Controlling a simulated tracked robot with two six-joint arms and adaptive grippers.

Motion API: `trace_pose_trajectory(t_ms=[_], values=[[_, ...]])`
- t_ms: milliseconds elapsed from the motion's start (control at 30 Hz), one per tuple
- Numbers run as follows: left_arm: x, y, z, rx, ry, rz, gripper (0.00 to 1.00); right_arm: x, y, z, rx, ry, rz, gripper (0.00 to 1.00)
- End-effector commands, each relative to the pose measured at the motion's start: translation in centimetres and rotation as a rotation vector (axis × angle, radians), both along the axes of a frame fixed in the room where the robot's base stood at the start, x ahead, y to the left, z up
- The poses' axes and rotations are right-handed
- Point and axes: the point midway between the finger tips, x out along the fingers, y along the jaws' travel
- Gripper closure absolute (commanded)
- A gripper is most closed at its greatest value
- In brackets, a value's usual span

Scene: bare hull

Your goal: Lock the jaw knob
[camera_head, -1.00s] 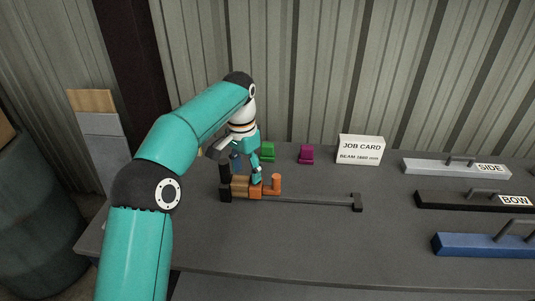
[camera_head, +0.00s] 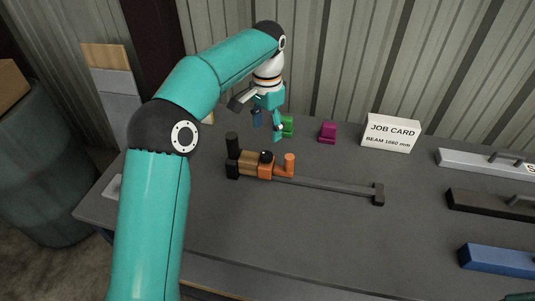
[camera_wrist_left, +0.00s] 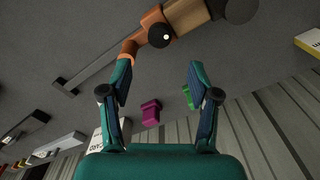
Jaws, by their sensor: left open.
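A bar clamp lies on the grey bench. Its long dark bar (camera_head: 335,187) runs right to a black end piece (camera_head: 378,195). At its left, a wooden block (camera_head: 248,160) sits between a black upright end (camera_head: 232,158) and the orange jaw (camera_head: 264,170). The small black jaw knob (camera_head: 265,156) is on the orange jaw; it shows with a white dot in the left wrist view (camera_wrist_left: 160,36). An orange post (camera_head: 289,164) stands beside it. My left gripper (camera_head: 268,123) is open and empty, above and behind the jaw, apart from the knob.
Green (camera_head: 287,126) and magenta (camera_head: 327,132) blocks stand behind the clamp, near a white job card (camera_head: 390,133) reading "BEAM 1060 mm". Grey (camera_head: 478,163), black (camera_head: 488,203) and blue (camera_head: 495,260) bars with handles lie at the right. The bench front is clear.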

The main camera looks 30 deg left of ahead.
Motion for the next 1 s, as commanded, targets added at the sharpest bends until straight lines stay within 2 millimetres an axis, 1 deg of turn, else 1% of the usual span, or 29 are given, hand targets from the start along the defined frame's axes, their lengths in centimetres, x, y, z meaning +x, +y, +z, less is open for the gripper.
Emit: trace_pose_trajectory(t_ms=[33, 200, 300, 400, 600, 867, 933, 1000], values=[[-0.1, 0.0, -1.4, 0.000, 0.003, 0.000, 0.39, 0.0, 0.0, -0.4, 0.000, 0.000, 0.000, 0.47], [-0.1, 0.0, -4.8, -0.001, 0.004, 0.000, 0.39, 0.0, 0.0, -0.5, 0.000, -0.001, 0.000, 0.47], [-0.1, 0.0, -6.5, -0.001, 0.003, 0.000, 0.39, 0.0, 0.0, -0.6, 0.000, -0.001, 0.000, 0.47], [-0.1, 0.0, -7.7, 0.000, 0.002, 0.000, 0.39, 0.0, 0.0, -0.5, 0.000, -0.001, 0.000, 0.47], [-0.1, 0.1, -8.9, 0.000, 0.000, 0.002, 0.39, 0.0, 0.0, -0.5, 0.000, -0.001, 0.000, 0.47], [-0.1, 0.1, -9.0, 0.000, -0.001, 0.002, 0.39, 0.0, 0.0, -0.5, 0.000, -0.001, 0.000, 0.47], [-0.1, 0.1, -9.0, 0.000, -0.001, 0.002, 0.47, 0.0, 0.0, -0.5, 0.000, -0.001, 0.000, 0.47], [-0.1, 0.1, -9.0, 0.000, -0.001, 0.002, 0.59, 0.0, 0.0, -0.5, 0.000, -0.001, 0.000, 0.47]])
